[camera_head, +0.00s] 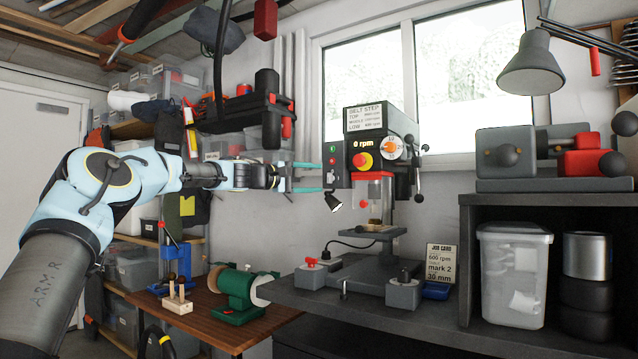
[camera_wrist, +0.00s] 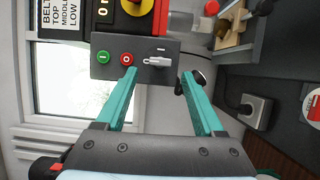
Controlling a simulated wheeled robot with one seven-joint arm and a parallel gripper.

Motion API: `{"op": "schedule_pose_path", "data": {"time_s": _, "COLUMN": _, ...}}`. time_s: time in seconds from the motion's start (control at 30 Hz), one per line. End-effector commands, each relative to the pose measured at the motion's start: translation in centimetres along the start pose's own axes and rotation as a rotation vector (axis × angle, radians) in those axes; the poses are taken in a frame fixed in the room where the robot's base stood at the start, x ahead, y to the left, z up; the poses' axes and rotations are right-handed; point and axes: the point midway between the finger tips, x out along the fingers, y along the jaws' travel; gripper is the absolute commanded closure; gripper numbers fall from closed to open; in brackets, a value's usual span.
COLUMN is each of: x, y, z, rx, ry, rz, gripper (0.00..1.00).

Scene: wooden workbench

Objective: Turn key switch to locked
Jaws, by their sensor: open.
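The drill press (camera_head: 364,118) stands on the grey bench, with a control panel (camera_head: 336,163) on its left side. In the wrist view the panel (camera_wrist: 104,68) carries the key switch with a silver key (camera_wrist: 158,62), its handle lying sideways in the picture. The lock marking above it is too small to read. My gripper (camera_head: 318,178) is open and empty, with its teal fingers pointing at the panel. In the wrist view my gripper (camera_wrist: 160,76) has one finger on either side of the key, and the key appears between and beyond the tips. I cannot tell whether they touch the panel.
A green button (camera_wrist: 103,57) and a red button (camera_wrist: 126,59) sit beside the key, the red one close to a fingertip.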

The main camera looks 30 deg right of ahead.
Motion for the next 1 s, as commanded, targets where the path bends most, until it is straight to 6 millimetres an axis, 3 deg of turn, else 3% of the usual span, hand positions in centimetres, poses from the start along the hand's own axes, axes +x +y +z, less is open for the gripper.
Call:
{"op": "schedule_pose_path", "data": {"time_s": 0.2, "x": -4.6, "y": -0.4, "z": -0.1, "rx": 0.002, "ry": 0.004, "rz": 0.000, "gripper": 0.30}}
{"op": "schedule_pose_path", "data": {"time_s": 0.4, "x": -7.4, "y": -0.2, "z": 0.0, "rx": 0.001, "ry": 0.002, "rz": 0.000, "gripper": 0.30}}
{"op": "schedule_pose_path", "data": {"time_s": 0.6, "x": -8.4, "y": -0.1, "z": 0.0, "rx": 0.000, "ry": 0.001, "rz": 0.000, "gripper": 0.30}}
{"op": "schedule_pose_path", "data": {"time_s": 1.0, "x": -8.4, "y": 0.0, "z": 0.0, "rx": 0.000, "ry": 0.001, "rz": 0.000, "gripper": 0.30}}
